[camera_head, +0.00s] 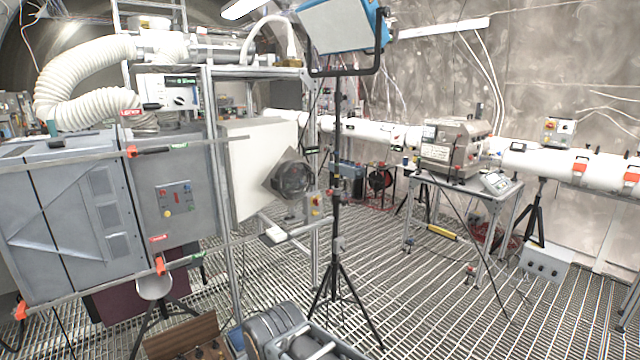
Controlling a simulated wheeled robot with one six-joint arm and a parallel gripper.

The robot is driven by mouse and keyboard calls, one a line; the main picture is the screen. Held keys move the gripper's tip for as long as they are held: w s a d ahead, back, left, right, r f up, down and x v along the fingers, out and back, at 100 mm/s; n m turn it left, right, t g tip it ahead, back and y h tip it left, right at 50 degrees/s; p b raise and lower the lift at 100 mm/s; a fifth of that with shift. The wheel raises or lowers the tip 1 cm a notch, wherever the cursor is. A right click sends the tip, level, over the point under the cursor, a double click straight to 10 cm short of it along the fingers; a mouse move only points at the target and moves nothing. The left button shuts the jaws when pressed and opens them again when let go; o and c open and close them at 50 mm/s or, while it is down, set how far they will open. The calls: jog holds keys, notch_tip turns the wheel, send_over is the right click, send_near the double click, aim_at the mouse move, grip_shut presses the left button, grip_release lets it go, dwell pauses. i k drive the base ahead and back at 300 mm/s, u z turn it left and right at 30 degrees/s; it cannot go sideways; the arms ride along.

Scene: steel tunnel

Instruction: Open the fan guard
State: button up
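A dark round fan with its guard (293,178) sits on a grey angled plate at the right side of a large white box (262,150), left of the picture's middle. The guard is small here, and I cannot tell whether it is shut or ajar or where its hinge is. My gripper is not in view. A grey rounded part with bars at the bottom edge may belong to my own arm, well below and in front of the fan.
A black tripod light stand (337,215) rises just right of the fan. A grey cabinet (75,215) and metal frame stand at left. A steel table (460,188) with a machine is at right. Open grated floor (430,290) lies between the stand and table.

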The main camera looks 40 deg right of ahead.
aim_at(311, 172)
jog(key=z, duration=0.7)
jog(key=i, duration=0.45)
jog(key=z, duration=0.7)
jog(key=i, duration=1.7)
jog(key=u, duration=1.1)
jog(key=i, duration=0.5)
jog(key=u, duration=0.5)
